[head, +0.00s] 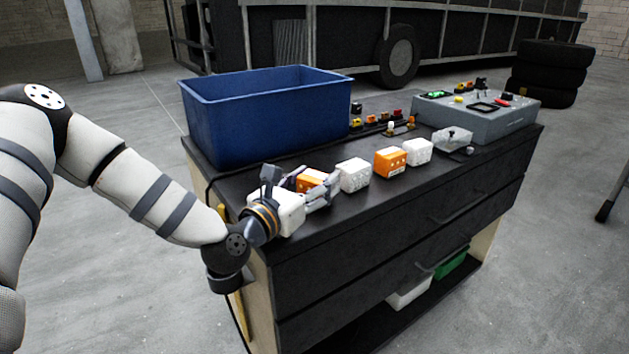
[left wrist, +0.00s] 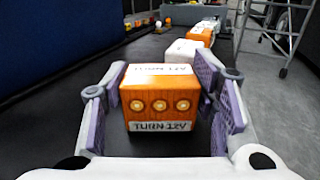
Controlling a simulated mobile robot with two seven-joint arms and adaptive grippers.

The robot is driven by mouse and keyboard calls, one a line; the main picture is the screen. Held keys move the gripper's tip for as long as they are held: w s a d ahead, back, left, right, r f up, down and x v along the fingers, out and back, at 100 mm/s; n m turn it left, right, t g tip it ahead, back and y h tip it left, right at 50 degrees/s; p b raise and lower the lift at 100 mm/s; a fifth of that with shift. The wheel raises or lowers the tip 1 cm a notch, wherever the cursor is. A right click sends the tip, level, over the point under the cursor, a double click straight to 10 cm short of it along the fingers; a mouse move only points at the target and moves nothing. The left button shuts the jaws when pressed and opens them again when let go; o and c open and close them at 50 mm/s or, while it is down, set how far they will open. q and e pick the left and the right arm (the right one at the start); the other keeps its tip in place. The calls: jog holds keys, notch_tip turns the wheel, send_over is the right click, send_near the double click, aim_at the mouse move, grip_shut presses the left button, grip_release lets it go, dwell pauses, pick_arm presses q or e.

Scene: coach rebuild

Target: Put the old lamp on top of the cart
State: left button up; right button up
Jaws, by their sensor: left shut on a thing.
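My left gripper (head: 316,187) is over the near left part of the black cart's top (head: 345,217). It is shut on an orange box with a white top (left wrist: 160,100), which also shows partly hidden behind the fingers in the head view (head: 311,179). In the left wrist view the box's front reads "TURN 12V" under three round spots, with a purple-padded finger on each side. The box is upright; I cannot tell whether it touches the cart top. I cannot tell which thing is the old lamp. My right gripper is not in view.
A blue bin (head: 265,120) stands at the cart's back left. A white box (head: 353,175), a second orange box (head: 390,161), another white box (head: 417,151) and a clear-covered item (head: 453,140) stand in a row rightward. A grey console (head: 476,118) is at the far right.

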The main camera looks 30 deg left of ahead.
pick_arm(q)
jog(key=shift+f, duration=0.3)
jog(key=o, duration=1.2)
jog(key=shift+r, duration=0.15)
jog(key=shift+o, duration=0.2)
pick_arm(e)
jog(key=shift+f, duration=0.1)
pick_arm(q)
jog(key=shift+s+r, duration=0.2)
jog(key=shift+r, duration=0.1)
jog(key=s+p, duration=0.2)
jog(key=s, duration=0.9)
jog(key=shift+r, duration=0.1)
jog(key=shift+s, duration=0.35)
jog(key=shift+f, duration=0.2)
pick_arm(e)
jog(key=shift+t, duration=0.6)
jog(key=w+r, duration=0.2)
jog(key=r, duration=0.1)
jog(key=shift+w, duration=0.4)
